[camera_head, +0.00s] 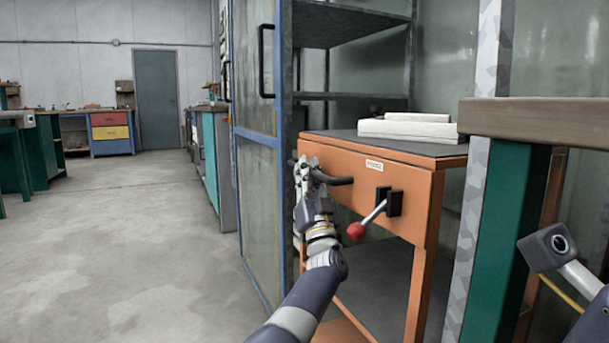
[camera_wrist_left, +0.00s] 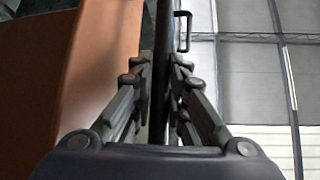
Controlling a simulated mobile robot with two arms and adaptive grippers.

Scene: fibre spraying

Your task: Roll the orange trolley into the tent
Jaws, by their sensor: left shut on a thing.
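The orange trolley (camera_head: 405,210) stands in front of me, with a dark top, a lower shelf and a red-knobbed lever (camera_head: 357,231) on its front. White slabs (camera_head: 408,128) lie on top. My left gripper (camera_head: 306,172) is shut on the trolley's black handle (camera_head: 338,181). In the left wrist view the fingers (camera_wrist_left: 158,85) close on the dark bar, with the trolley's orange side (camera_wrist_left: 95,70) on the left. The tent seems to be the enclosure of cloudy panels (camera_head: 445,60) around the trolley; how far inside the trolley stands is unclear.
A blue-framed door panel (camera_head: 258,180) stands close left of the trolley. Dark shelves (camera_head: 345,25) stand behind it. A wooden-topped bench with a green leg (camera_head: 497,225) is close on the right. Open concrete floor (camera_head: 120,235) lies to the left.

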